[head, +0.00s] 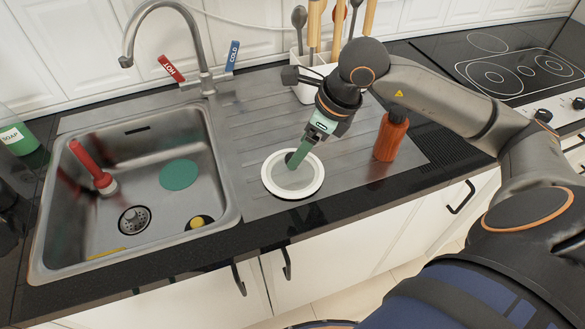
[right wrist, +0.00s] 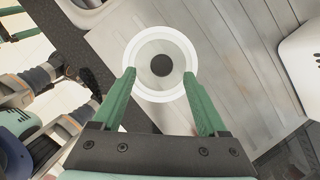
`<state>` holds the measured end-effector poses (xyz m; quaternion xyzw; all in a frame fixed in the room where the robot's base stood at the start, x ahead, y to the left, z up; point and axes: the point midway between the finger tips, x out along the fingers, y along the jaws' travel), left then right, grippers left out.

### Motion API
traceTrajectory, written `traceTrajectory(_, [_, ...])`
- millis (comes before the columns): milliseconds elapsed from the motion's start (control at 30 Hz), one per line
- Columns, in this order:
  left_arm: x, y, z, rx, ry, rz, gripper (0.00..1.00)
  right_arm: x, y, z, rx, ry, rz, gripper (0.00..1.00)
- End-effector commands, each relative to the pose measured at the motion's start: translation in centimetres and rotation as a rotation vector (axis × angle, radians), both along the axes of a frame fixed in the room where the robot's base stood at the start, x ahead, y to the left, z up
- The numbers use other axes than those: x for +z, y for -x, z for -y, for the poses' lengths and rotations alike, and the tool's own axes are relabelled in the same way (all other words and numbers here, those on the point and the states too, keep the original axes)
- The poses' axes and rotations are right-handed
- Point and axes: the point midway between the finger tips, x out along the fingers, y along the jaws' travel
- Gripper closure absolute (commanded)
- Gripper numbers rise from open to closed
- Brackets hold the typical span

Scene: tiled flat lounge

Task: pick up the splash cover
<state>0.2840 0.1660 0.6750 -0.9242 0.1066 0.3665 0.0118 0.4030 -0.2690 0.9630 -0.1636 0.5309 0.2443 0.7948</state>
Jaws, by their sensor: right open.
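The splash cover (head: 293,184) is a round, see-through disc with a white rim and a dark knob at its centre. It lies flat on the steel drainboard, right of the sink. My right gripper (head: 297,157) reaches down over it with green fingers. In the right wrist view the cover (right wrist: 162,40) lies beyond the open fingertips (right wrist: 159,74), with the dark knob showing between them. The fingers are apart with nothing between them. In the head view a finger partly hides the knob. I cannot tell whether the fingertips touch the cover.
An orange-brown bottle (head: 390,137) stands close right of the cover. A white utensil holder (head: 310,88) and the faucet (head: 205,70) stand behind. A hob is at the right.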

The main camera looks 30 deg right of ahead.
Motion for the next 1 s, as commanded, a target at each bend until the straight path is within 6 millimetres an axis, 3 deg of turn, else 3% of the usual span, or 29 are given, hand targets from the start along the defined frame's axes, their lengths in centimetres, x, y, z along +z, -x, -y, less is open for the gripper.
traceTrajectory(400, [0.7, -0.3, -0.1, 0.004, 0.0, 0.014, 0.0, -4.6, -1.8, -1.0, 0.001, -0.002, -0.002, 0.24])
traceTrajectory(667, [0.6, -0.3, -0.2, 0.004, -0.001, 0.011, 0.0, -4.8, -1.9, -1.0, 0.001, 0.0, -0.001, 0.24])
traceTrajectory(1000, [0.6, -0.2, -0.2, 0.005, -0.002, 0.009, 0.0, -4.7, -1.9, -1.0, 0.001, 0.0, 0.0, 0.62])
